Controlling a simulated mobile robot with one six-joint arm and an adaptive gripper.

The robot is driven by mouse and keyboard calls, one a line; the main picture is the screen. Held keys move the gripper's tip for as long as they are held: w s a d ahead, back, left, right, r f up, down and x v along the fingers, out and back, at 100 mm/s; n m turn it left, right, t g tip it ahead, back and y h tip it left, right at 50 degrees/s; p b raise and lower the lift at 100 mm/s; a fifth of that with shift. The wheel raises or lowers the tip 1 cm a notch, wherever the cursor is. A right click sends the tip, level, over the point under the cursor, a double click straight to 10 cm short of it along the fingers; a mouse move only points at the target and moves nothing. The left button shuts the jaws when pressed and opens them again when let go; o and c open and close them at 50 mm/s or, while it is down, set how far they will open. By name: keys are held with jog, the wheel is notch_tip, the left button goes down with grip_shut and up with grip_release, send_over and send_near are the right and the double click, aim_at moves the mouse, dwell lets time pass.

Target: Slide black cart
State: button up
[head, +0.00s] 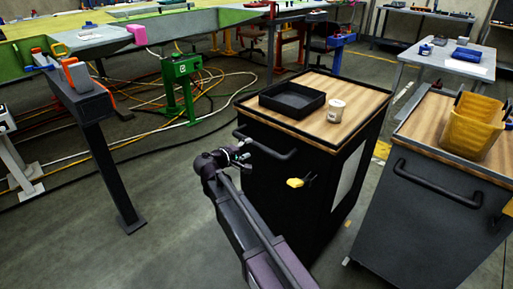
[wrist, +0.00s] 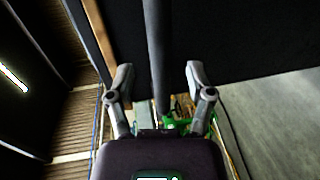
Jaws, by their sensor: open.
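The black cart (head: 275,195) stands in the middle of the head view, with a wooden top and a dark bar handle (head: 262,147) on its near face. My gripper (head: 241,154) is at the left part of this handle, open and empty. In the wrist view the handle (wrist: 157,45) runs lengthwise between the two spread fingers of my gripper (wrist: 160,78). Neither finger visibly presses on it, and I cannot tell how deep the bar sits. The cart's dark face (wrist: 240,40) fills the upper right there.
A black tray (head: 292,101) and a mug (head: 336,111) stand on the cart. A dark grey cart (head: 420,220) with a yellow bin (head: 472,128) stands close on the right. A dark post (head: 110,165), green stand (head: 183,85) and floor cables (head: 205,118) are left.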

aim_at(253, 145)
jog(key=shift+b+x, duration=0.35)
jog(key=shift+x, duration=1.95)
grip_shut()
jog(key=shift+d, duration=0.25)
jog(key=shift+a, duration=0.2)
jog(key=shift+w+a, duration=0.1)
jog(key=shift+w, duration=0.05)
